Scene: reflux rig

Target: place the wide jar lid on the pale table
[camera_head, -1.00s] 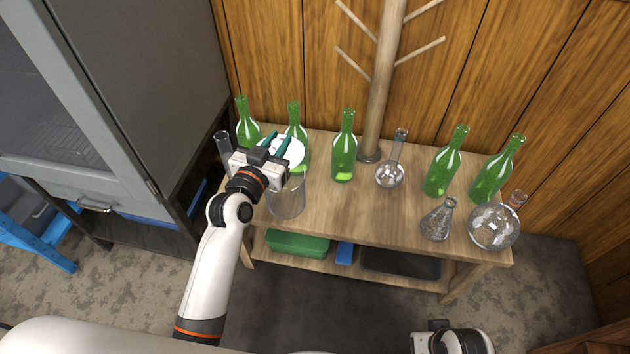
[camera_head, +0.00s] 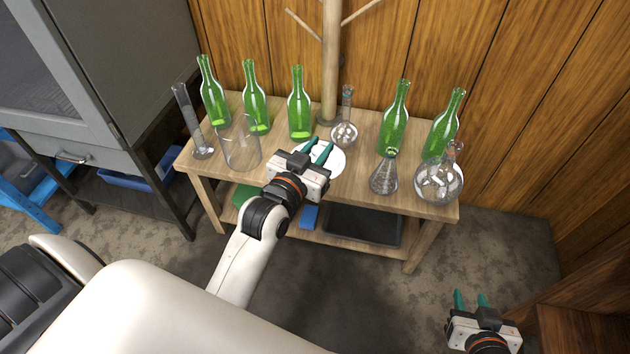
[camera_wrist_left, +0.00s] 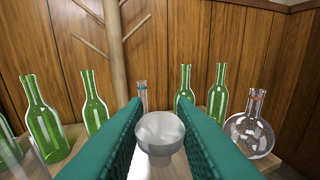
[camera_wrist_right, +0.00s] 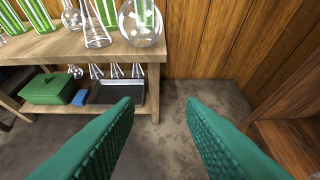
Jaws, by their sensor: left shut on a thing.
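The wide jar lid, a white disc (camera_head: 336,160), is held by my left gripper (camera_head: 319,151) over the front middle of the pale wooden table (camera_head: 216,182). In the left wrist view a grey knob-like part of the lid (camera_wrist_left: 160,136) sits between the green fingers. My left gripper is shut on it; the gripper hides part of the disc, and I cannot tell the exact gap to the tabletop. The clear wide jar (camera_head: 241,147) stands uncovered on the table's left. My right gripper (camera_head: 472,300) is open and empty, low and right of the table.
Several green bottles (camera_head: 299,105) line the table's back. A cylinder (camera_head: 195,125) stands at left, a small round flask (camera_head: 344,132) behind the lid, a conical flask (camera_head: 384,176) and large round flask (camera_head: 438,180) at right. A wooden post (camera_head: 330,60) rises behind.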

